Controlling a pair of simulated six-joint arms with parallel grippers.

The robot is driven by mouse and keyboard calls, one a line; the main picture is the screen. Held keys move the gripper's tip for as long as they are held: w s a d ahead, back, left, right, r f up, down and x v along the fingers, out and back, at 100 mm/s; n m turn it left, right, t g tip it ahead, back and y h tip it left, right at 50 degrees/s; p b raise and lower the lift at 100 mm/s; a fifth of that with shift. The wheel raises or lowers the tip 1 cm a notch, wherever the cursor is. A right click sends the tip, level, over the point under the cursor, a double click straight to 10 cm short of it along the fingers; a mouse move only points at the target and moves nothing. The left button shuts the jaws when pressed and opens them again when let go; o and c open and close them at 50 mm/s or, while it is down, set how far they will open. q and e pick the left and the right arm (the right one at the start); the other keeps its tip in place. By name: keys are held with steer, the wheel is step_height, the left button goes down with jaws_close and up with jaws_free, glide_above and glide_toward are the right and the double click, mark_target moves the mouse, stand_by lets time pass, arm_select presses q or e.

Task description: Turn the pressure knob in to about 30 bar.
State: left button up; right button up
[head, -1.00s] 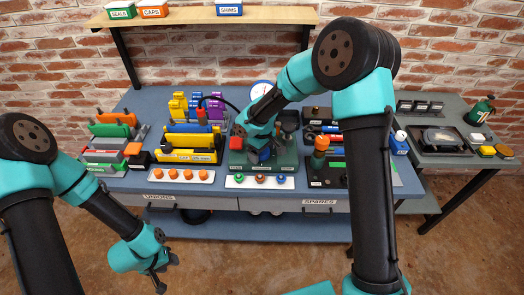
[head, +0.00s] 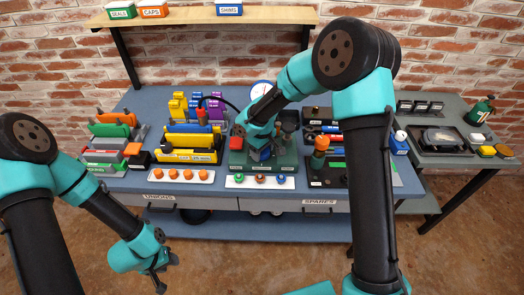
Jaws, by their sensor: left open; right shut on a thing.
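The pressure gauge (head: 261,88) has a white dial and a blue rim. It stands at the back of the green test station (head: 284,159), partly behind my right arm, and its reading is too small to tell. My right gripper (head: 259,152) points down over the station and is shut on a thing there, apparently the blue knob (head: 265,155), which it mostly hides. A red part (head: 236,143) sits at the station's left. My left gripper (head: 160,279) is open and empty, low in front of the bench.
Yellow holders (head: 186,156) stand left of the station. A white strip with coloured plugs (head: 260,181) lies in front. An orange-topped post (head: 321,143) stands close on the right. A shelf (head: 200,17) hangs above. The floor in front is clear.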

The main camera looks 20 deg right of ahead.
steer(key=m, duration=0.5)
steer(key=shift+m, duration=0.3)
steer(key=m, duration=0.5)
stand_by(0.5)
steer(key=o, duration=0.9)
steer(key=shift+r, duration=0.1)
step_height(320, 180, up, 17)
steer(key=shift+r, duration=0.15)
stand_by(0.7)
